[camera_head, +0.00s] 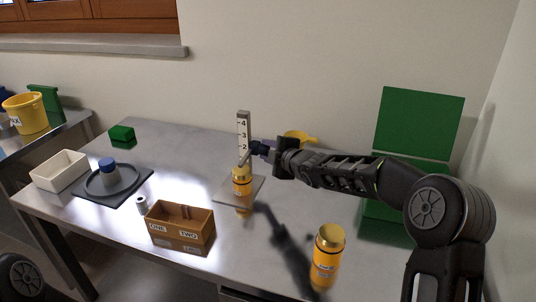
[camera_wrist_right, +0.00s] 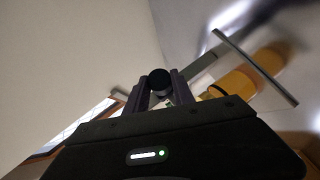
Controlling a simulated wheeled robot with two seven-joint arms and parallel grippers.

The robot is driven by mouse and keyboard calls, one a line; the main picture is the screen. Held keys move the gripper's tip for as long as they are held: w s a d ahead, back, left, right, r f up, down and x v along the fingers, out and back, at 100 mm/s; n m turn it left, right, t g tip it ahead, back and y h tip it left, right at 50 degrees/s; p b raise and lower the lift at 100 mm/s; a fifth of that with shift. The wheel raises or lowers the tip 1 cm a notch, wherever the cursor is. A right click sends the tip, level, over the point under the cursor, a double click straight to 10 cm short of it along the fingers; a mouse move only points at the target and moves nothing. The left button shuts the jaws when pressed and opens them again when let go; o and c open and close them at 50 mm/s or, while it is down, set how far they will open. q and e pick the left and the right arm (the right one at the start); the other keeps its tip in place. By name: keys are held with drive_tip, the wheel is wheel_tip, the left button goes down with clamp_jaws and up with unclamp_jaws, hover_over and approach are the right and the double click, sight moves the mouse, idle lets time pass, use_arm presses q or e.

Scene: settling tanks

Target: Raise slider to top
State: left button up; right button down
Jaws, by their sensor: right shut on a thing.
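My right gripper (camera_head: 257,149) reaches in from the right beside the post, at about the height of the 2. In the right wrist view, its two fingers (camera_wrist_right: 160,93) are shut on the slider's dark round knob (camera_wrist_right: 159,79). The rest of the slider is hard to make out. My left gripper is out of view.
A labelled brown box (camera_head: 180,238), a dark tray (camera_head: 131,188) and a white bin (camera_head: 59,171) are left. A yellow item (camera_head: 300,137) lies behind my arm.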

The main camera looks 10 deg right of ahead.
wheel_tip(320, 180, up, 10)
drive_tip(key=p, duration=0.5)
drive_tip(key=shift+a+f+p, duration=0.15)
drive_tip(key=shift+f+p, duration=0.05)
drive_tip(key=shift+p, duration=0.15)
drive_tip(key=c, duration=1.3)
unclamp_jaws()
drive_tip(key=shift+c, duration=0.2)
drive_tip(key=shift+o, duration=1.4)
drive_tip(key=shift+f, duration=0.1)
drive_tip(key=shift+s, duration=0.15)
drive_tip(key=v, duration=0.7)
drive_tip(key=shift+s+b, duration=0.25)
drive_tip(key=shift+b, duration=0.1)
